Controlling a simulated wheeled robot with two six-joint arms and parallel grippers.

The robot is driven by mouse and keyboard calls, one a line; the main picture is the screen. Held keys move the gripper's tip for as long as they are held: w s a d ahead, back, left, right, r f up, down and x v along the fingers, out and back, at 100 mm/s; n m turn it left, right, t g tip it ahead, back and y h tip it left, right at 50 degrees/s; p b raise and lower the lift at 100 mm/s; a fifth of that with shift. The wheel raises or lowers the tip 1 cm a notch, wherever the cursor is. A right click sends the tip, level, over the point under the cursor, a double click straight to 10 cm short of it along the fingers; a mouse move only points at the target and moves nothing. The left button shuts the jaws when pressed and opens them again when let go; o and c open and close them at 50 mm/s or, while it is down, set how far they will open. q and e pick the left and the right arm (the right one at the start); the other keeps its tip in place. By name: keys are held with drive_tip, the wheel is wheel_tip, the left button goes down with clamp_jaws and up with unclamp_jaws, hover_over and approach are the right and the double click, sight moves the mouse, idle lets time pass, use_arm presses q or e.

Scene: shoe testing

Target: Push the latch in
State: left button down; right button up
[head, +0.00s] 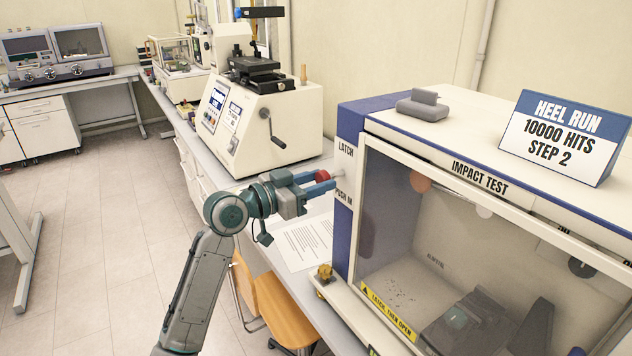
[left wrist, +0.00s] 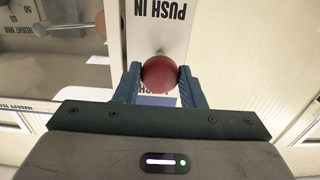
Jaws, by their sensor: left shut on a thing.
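The latch is a red ball knob (head: 322,175) on a short pale rod, sticking out of the left side of the impact test cabinet (head: 345,205), between the words LATCH and PUSH IN. My left gripper (head: 328,182) is shut on this knob, its blue fingers pointing at the cabinet side. In the left wrist view the red knob (left wrist: 160,74) sits between the two blue fingers, with the PUSH IN label just beyond it. How far the rod stands out behind the knob is partly hidden. My right gripper is not in view.
A wooden chair (head: 275,305) stands under the bench edge below my left arm. A printed sheet (head: 305,243) lies on the bench beside the cabinet. A cranked machine (head: 265,120) stands farther back. A HEEL RUN sign (head: 565,135) and a grey block (head: 423,105) are on the cabinet top.

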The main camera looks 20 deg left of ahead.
sight(319, 180)
use_arm(q)
drive_tip(key=shift+b+x, duration=0.55)
drive_tip(key=shift+x, duration=0.85)
drive_tip(key=shift+r, duration=0.15)
drive_tip(key=c, duration=1)
unclamp_jaws()
drive_tip(key=shift+c, duration=0.2)
drive_tip(key=shift+o, duration=0.5)
drive_tip(key=shift+w+d, duration=0.1)
